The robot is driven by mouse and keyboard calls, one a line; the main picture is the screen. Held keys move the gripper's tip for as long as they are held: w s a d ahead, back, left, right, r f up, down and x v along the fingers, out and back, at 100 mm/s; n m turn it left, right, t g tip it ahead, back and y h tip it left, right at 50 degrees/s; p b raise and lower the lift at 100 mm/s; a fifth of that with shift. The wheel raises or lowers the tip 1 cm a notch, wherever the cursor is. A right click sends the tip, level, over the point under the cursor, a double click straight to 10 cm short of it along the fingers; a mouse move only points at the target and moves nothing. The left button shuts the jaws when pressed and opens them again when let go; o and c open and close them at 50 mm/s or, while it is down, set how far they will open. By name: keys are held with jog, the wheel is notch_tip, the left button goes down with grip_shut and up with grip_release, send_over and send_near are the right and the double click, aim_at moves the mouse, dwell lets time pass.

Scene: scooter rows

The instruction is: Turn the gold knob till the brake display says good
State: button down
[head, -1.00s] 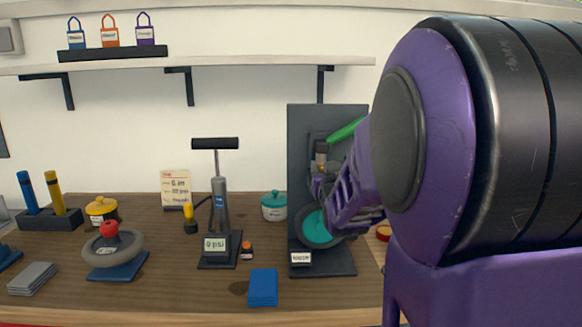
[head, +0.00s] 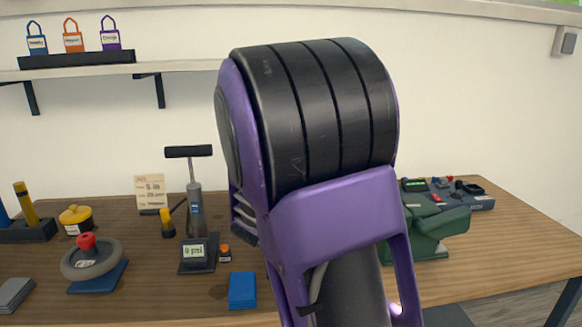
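The gold knob and the brake display are not visible now; my arm's large purple and black links fill the middle of the head view and cover that part of the bench. The dark upright panel that showed a brass-coloured fitting and a teal disc a second ago is also hidden behind my arm. My gripper's fingers are hidden behind the arm, so their opening does not show. A small display (head: 194,251) at the foot of the floor pump (head: 194,207) seems to read 0 psi.
A green case (head: 432,235) and a dark tray (head: 482,203) stand right. The bench's right end is clear.

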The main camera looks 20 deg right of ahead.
jog(key=shift+r+h, duration=0.1)
jog(key=shift+h, duration=0.2)
jog(key=shift+c, duration=1.9)
grip_release()
jog(key=p+v, duration=0.1)
jog(key=v, duration=1.6)
jog(key=shift+a+r, duration=0.25)
